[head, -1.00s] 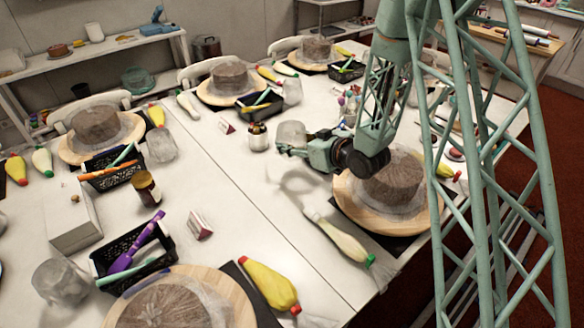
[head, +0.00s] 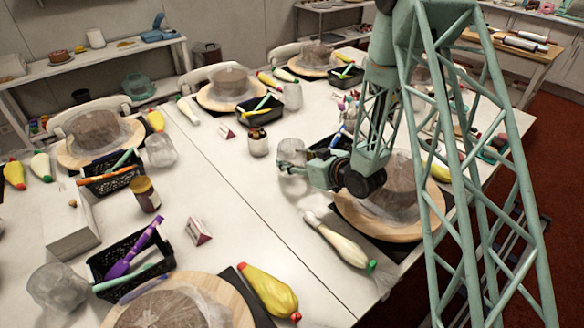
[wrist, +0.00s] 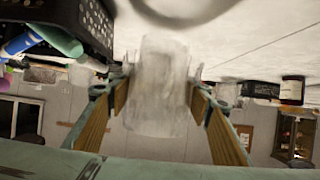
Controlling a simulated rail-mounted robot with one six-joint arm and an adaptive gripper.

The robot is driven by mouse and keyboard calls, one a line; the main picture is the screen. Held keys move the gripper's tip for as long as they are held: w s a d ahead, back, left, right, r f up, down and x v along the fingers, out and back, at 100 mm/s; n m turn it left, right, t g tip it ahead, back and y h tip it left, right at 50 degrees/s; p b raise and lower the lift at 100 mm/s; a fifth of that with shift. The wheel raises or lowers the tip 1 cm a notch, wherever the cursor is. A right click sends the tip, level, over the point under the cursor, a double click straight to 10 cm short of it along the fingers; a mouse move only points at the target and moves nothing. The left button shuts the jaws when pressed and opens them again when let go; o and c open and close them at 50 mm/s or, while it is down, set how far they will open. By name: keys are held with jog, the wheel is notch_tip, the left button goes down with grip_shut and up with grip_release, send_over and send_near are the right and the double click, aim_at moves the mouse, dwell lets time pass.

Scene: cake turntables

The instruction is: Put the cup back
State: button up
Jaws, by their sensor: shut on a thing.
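A clear, frosted plastic cup (head: 291,152) is at the fingertips of my gripper (head: 294,168), near the middle of the long white table. In the wrist view the cup (wrist: 158,85) fills the space between the two fingers (wrist: 160,100), one on each side of it. My gripper is shut on the cup. The cup looks about upright in the head view. I cannot tell whether its base touches the table.
A cake turntable (head: 375,232) and a pale piping bag (head: 338,240) lie close to the right and front. A black basket (head: 330,143) is just behind my gripper. A brown-lidded jar (head: 257,142) stands to the left. The table (head: 225,195) is clear left of the cup.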

jog(key=shift+f+b, duration=0.4)
jog(key=shift+f, duration=1.45)
jog(key=shift+f, duration=0.15)
jog(key=o, duration=1)
jog(key=shift+c, duration=0.2)
jog(key=shift+r, duration=0.2)
jog(key=p+v, duration=0.1)
jog(key=v, duration=1.1)
jog(key=shift+w+d+r, duration=0.1)
jog(key=shift+w+d, duration=0.05)
